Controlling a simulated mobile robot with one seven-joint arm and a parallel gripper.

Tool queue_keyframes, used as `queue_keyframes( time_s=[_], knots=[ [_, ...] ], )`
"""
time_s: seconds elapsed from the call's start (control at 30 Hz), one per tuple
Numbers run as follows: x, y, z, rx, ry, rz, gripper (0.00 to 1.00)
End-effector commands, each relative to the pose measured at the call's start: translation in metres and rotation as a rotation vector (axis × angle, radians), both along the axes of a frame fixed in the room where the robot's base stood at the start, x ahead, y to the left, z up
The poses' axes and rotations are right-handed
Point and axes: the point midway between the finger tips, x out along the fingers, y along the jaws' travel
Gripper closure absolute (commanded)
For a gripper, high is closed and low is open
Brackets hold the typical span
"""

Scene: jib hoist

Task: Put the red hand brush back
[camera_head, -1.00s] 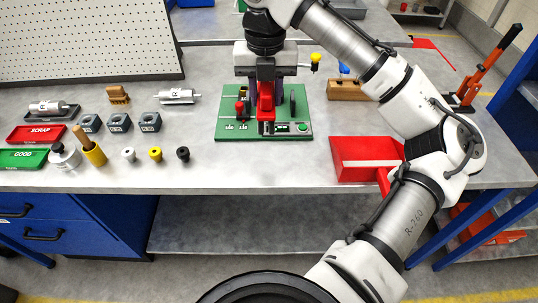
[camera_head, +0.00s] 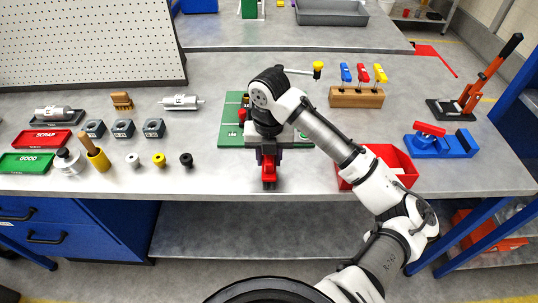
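My gripper (camera_head: 268,160) points down near the front edge of the bench, in front of the green base plate. It is shut on a narrow red piece, which looks like the red hand brush (camera_head: 268,172). The brush hangs upright below the fingers, with a dark lower end. Its upper part is hidden by the fingers, and I cannot tell whether it touches the bench. My wrist covers much of the green plate (camera_head: 231,128). A red open bin (camera_head: 404,160) stands to the right, partly behind my arm.
On the left are a red SCRAP tray (camera_head: 52,139), a green GOOD tray (camera_head: 27,163), grey blocks (camera_head: 124,128) and small knobs (camera_head: 159,159). A wooden block (camera_head: 357,98) holds coloured-handled tools. A blue fixture (camera_head: 443,145) and an orange lever press (camera_head: 470,100) stand right.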

Motion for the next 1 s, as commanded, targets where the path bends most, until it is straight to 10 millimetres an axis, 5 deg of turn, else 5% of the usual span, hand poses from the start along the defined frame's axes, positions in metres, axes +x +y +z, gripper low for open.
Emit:
queue_keyframes(
  time_s=[0.37, 0.4, 0.57, 1.0],
  knots=[
    [0.0, 0.0, -0.006, 0.0, -0.001, 0.0, 0.9],
    [0.0, 0.0, -0.005, 0.0, -0.001, 0.0, 0.65],
    [0.0, 0.0, -0.004, 0.0, -0.001, 0.0, 0.46],
    [0.001, 0.0, 0.008, -0.001, -0.004, 0.0, 0.46]
  ],
)
